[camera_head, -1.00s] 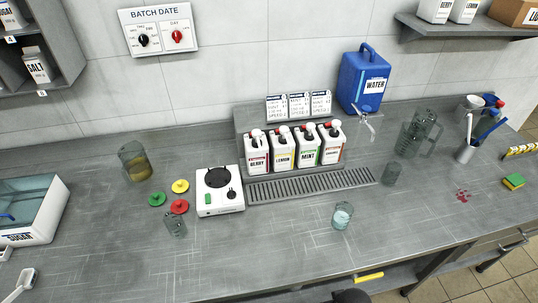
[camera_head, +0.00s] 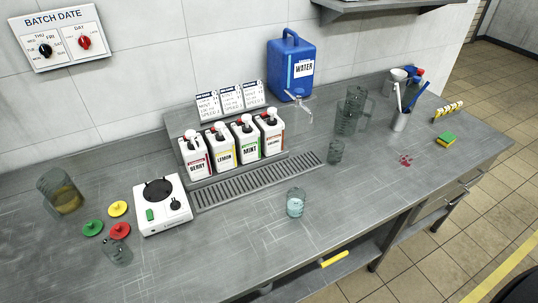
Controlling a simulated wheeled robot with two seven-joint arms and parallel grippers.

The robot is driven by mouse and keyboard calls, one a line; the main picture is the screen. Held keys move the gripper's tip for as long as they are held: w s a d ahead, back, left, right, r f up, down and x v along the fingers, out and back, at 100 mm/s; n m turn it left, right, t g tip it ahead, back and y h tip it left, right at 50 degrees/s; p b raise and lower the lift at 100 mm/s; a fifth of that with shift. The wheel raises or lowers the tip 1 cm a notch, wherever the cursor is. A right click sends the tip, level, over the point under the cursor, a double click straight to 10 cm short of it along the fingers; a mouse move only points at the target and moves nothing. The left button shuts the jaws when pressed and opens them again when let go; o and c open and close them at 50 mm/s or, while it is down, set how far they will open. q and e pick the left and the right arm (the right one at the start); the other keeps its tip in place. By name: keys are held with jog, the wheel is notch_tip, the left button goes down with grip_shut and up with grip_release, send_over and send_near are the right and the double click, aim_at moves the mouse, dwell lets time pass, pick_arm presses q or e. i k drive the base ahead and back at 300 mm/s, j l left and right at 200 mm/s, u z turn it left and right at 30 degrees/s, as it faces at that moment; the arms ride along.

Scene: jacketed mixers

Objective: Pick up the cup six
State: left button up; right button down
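Several clear cups stand on the grey counter (camera_head: 250,240), and I cannot read a number on any, so I cannot tell which is cup six. A cup with pale blue liquid (camera_head: 296,203) stands upright near the front middle. An empty-looking cup (camera_head: 335,152) stands beside the right end of the drip grille. A small glass (camera_head: 118,252) stands by the coloured discs at the left front. A wider glass with brown liquid (camera_head: 62,194) stands at the far left. Neither of my grippers is in view.
A white hotplate (camera_head: 162,205), syrup bottles (camera_head: 222,147) and a blue water container (camera_head: 290,66) with a tap stand behind. Clear jugs (camera_head: 350,112), a utensil holder (camera_head: 400,121) and a sponge (camera_head: 446,139) are at right. The front middle counter is mostly clear.

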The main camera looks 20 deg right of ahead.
aim_at(296, 196)
jog(key=j+z, duration=0.1)
jog(key=z, duration=0.35)
jog(key=k+z, duration=0.15)
jog(key=z, duration=0.75)
jog(key=k+z, duration=0.15)
jog(key=z, duration=0.3)
jog(key=k+l, duration=0.1)
jog(key=k, duration=0.3)
jog(key=k+z, duration=0.1)
jog(key=k, duration=0.25)
jog(key=i, duration=0.45)
